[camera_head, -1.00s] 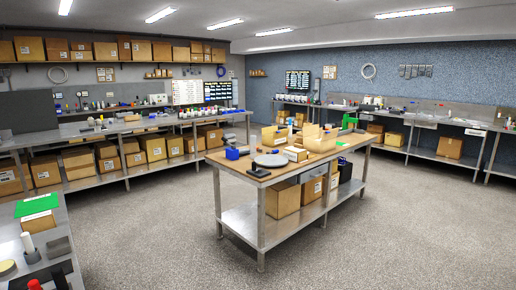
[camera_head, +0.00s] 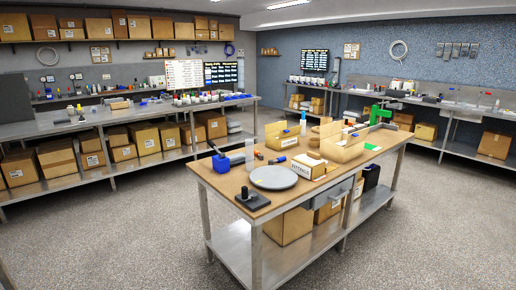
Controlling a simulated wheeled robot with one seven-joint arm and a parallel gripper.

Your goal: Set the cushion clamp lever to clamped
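I cannot pick out the cushion clamp or its lever for certain. A blue vise-like device (camera_head: 221,163) stands at the left end of the island table, with a dark handle (camera_head: 213,147) slanting up beside it. A black base with a short upright post (camera_head: 250,198) sits at the table's near left corner. A green upright fixture (camera_head: 377,115) stands towards the table's far right end. These are too small to tell any lever's setting. My gripper is not in view.
The island table (camera_head: 225,184) also holds a grey round disc (camera_head: 274,177), an open carton (camera_head: 282,134) and a white-fronted box (camera_head: 308,167). Long benches line the left (camera_head: 40,131) and right walls. Speckled floor (camera_head: 130,235) is clear around the table.

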